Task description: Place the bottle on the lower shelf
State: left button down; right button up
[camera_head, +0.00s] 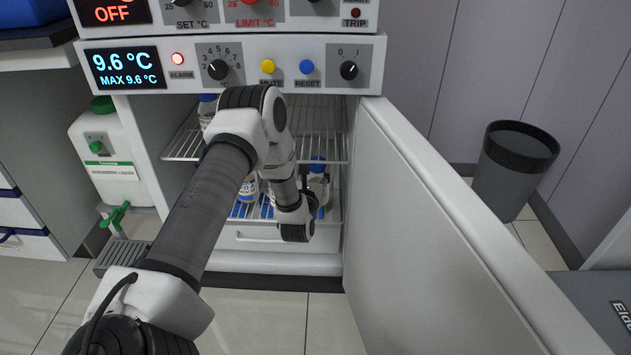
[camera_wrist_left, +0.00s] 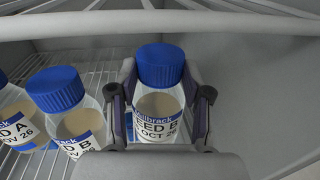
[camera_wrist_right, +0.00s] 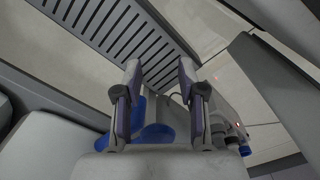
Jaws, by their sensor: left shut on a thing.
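A clear bottle with a blue cap (camera_wrist_left: 160,64) and a label with a part-hidden "FEED B" stands upright between the fingers of my left gripper (camera_wrist_left: 165,100). That gripper is shut on it. In the head view the bottle (camera_head: 318,186) is inside the open fridge, at the right side over the lower wire shelf (camera_head: 240,212). My left arm hides part of the shelf. I cannot tell whether the bottle's base touches the shelf. My right gripper (camera_wrist_right: 158,85) has its fingers apart and shows only in the right wrist view.
Other blue-capped bottles (camera_wrist_left: 80,110) stand left of the held one on the lower shelf. An upper wire shelf (camera_head: 320,112) is above, holding a bottle (camera_head: 207,107). The fridge door (camera_head: 440,220) stands open at the right. A drawer (camera_head: 262,236) lies below.

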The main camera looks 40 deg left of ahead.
pick_arm(q)
notch_tip(320, 180, down, 2)
jog(key=shift+f, duration=0.1)
jog(key=shift+r, duration=0.25)
pick_arm(e)
jog(key=shift+f, duration=0.5)
pick_arm(q)
jog(key=shift+f, duration=0.2)
jog(key=c, duration=0.5)
grip_release()
jog(key=shift+r, duration=0.1)
pick_arm(e)
jog(key=shift+f, duration=0.15)
